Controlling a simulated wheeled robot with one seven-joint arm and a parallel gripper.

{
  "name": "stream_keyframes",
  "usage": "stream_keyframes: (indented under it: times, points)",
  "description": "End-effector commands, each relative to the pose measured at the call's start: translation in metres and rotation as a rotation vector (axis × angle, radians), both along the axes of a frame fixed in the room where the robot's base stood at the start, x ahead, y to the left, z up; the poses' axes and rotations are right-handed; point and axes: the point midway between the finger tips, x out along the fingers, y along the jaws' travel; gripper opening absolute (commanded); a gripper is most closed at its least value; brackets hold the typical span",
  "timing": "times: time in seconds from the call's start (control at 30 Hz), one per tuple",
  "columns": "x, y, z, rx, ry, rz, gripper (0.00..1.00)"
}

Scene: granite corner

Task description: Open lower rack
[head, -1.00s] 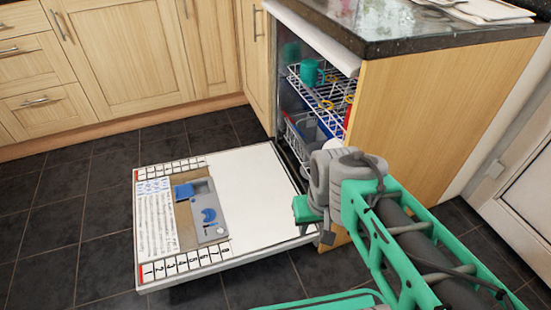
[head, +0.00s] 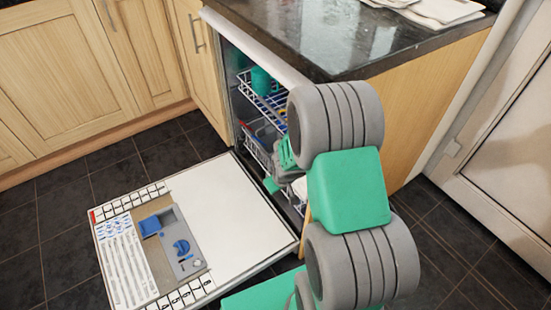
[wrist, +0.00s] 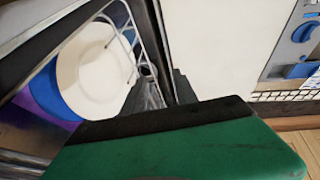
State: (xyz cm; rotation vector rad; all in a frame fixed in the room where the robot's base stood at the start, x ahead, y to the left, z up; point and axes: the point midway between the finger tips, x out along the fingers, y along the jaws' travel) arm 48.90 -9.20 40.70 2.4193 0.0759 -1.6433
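The lower rack (head: 256,148) is a white wire basket inside the open dishwasher, below the upper rack. My arm hides much of its right side. My gripper (head: 272,184) is at the dishwasher opening, close to the front of the lower rack; I cannot tell if it touches. In the wrist view, a green finger with a dark edge (wrist: 180,140) fills the lower part. White rack wires (wrist: 143,45) rise beside a white plate (wrist: 105,75), with blue and purple dishes behind it. I cannot tell whether the gripper is open or shut.
The dishwasher door (head: 228,205) lies folded down, with a detergent tray on its inner face. The upper rack (head: 270,102) holds a green cup (head: 261,80). A dark granite counter (head: 350,38) is above, and wooden cabinets (head: 60,70) stand left. The tiled floor is clear.

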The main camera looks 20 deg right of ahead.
Motion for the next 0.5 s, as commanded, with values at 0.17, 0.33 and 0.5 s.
stream_keyframes:
  times: [0.17,0.33,0.5]
  points:
    - [0.005,-0.015,-0.036,-0.042,-0.032,0.030,0.35]
    - [0.031,-0.021,-0.040,-0.044,-0.038,0.032,0.35]
    - [0.073,-0.032,-0.041,-0.043,-0.037,0.031,0.35]
